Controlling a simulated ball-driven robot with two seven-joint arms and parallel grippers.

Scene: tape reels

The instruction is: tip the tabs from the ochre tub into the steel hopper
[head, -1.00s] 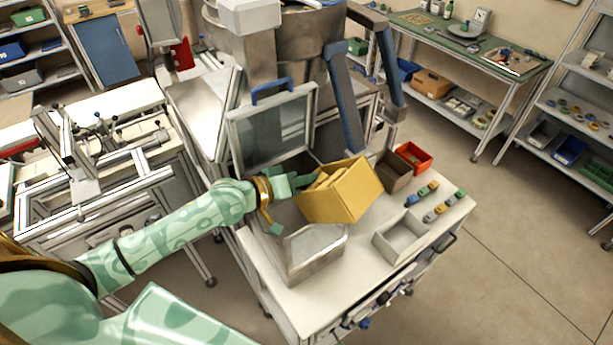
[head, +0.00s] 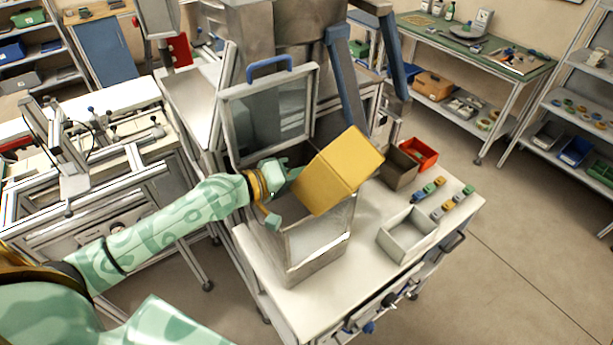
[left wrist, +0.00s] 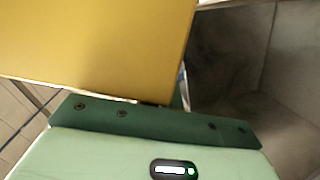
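The ochre tub (head: 345,172) is in the air over the steel hopper (head: 318,258), steeply tilted, its mouth turned down and left. My left gripper (head: 282,197) is shut on the tub at its left side. In the left wrist view the tub (left wrist: 95,45) fills the upper left, against the dark green finger (left wrist: 150,122). The tabs are hidden in the head view now, and I cannot tell how many are in the tub. The part of the hopper's inside that shows looks bare grey; the rest is covered by tub and gripper. My right gripper is not in view.
A framed clear lid (head: 268,110) with a blue handle stands open behind the hopper. On the white bench to the right are an empty grey tray (head: 407,236), a brown bin (head: 400,166), a red bin (head: 419,153) and several small coloured pieces (head: 440,200).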

